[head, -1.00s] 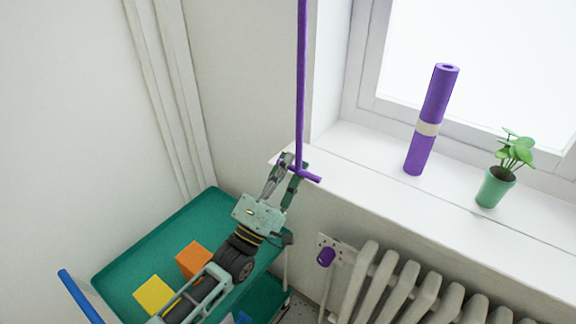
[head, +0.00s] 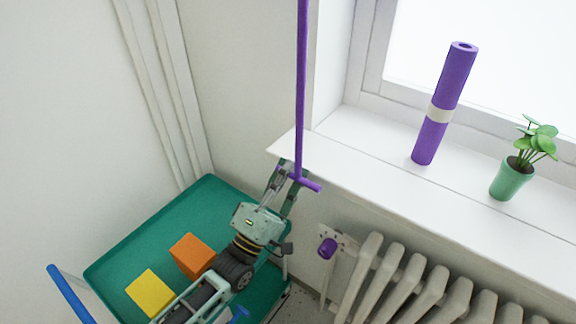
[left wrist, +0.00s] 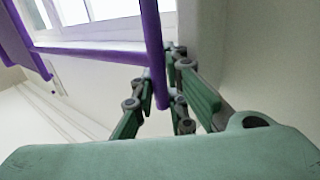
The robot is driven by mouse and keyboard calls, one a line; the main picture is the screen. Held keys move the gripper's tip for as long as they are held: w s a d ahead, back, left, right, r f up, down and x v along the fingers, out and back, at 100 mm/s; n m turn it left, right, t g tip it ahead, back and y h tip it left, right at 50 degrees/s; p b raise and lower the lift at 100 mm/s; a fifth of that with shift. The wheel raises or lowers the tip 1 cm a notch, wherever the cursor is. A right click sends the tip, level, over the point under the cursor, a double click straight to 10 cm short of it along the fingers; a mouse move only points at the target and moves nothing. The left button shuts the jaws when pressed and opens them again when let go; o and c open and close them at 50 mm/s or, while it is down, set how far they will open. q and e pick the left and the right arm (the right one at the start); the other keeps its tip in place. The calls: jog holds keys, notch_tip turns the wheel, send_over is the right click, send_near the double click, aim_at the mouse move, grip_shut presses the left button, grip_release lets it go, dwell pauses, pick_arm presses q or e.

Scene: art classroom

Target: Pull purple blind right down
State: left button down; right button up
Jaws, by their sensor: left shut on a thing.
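A thin purple pull rod (head: 301,90) hangs down from above the top of the head view and ends in a short purple crossbar (head: 309,185). My left gripper (head: 292,172) is shut on the rod's lower end, just at the crossbar, in front of the window sill's left corner. The left wrist view shows the purple rod (left wrist: 152,35) running down between the green fingers (left wrist: 165,98). Purple parts also show at the left of that view; I cannot tell whether they are the blind. The blind is out of the head view. My right gripper is not in view.
A white window sill (head: 375,165) bears a purple roll (head: 456,75) and a green potted plant (head: 513,180). A radiator (head: 400,280) with a purple knob (head: 327,248) stands below. A green trolley tray (head: 207,187) at lower left holds an orange block (head: 192,256) and a yellow block (head: 150,293).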

pick_arm(q)
jog(key=c, duration=1.8)
grip_release()
jog(key=shift+s+a+r, duration=0.1)
jog(key=shift+r, duration=0.1)
jog(key=shift+o, duration=0.2)
jog(key=shift+f, duration=0.1)
jog(key=v, duration=0.8)
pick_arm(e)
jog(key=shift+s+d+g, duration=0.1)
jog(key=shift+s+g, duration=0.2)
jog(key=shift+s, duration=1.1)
